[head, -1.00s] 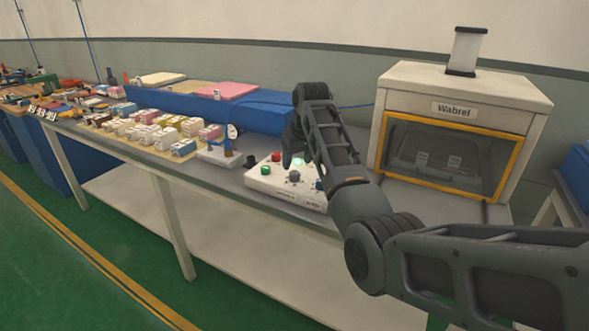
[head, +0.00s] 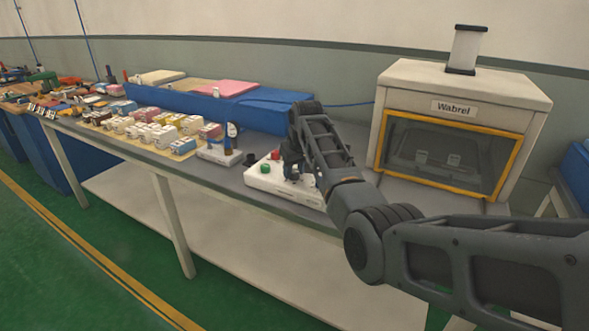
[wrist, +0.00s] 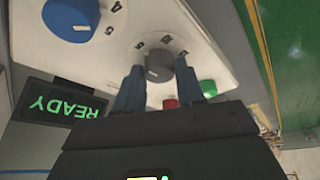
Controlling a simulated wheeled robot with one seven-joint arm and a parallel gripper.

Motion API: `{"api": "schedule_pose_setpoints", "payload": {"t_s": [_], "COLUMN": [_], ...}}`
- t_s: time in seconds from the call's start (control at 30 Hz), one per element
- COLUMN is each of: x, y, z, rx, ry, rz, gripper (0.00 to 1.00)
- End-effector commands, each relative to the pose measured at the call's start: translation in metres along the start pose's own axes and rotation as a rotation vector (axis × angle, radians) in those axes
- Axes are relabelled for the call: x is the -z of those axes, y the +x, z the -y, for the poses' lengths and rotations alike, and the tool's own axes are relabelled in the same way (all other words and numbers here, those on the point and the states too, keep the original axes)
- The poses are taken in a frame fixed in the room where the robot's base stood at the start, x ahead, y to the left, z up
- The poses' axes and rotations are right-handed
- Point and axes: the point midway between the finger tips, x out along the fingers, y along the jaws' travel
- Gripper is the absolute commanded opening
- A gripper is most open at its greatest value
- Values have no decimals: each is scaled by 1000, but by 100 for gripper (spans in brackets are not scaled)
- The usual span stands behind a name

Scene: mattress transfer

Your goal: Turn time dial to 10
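The white control box (head: 268,184) sits on the table; it also fills much of the wrist view (wrist: 220,55). In the wrist view, a grey dial (wrist: 158,66) with printed marks lies between the two blue-grey fingers of my gripper (wrist: 160,68). The fingers stand apart, one on each side of the dial; firm contact is not clear. A larger blue dial (wrist: 70,18) is at the upper left. Which dial is for time cannot be read. In the head view, my gripper (head: 292,170) is low over the box and hides the dials.
A red button (wrist: 170,103) and a green button (wrist: 208,88) are close to the fingers. A display (wrist: 65,104) reads READY. The Wabrel machine (head: 455,120) stands to the right.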

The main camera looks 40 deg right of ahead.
Motion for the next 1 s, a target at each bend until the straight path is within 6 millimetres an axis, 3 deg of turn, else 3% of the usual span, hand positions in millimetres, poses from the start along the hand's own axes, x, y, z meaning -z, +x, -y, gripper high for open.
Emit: {"api": "schedule_pose_setpoints", "payload": {"t_s": [0.33,0.67,1.0], "x": [0,0,1], "y": [0,-1,0], "z": [0,0,2], "rx": [0,-20,-111], "ry": [0,44,264], "rz": [0,2,13], "gripper": [5,5,5]}}
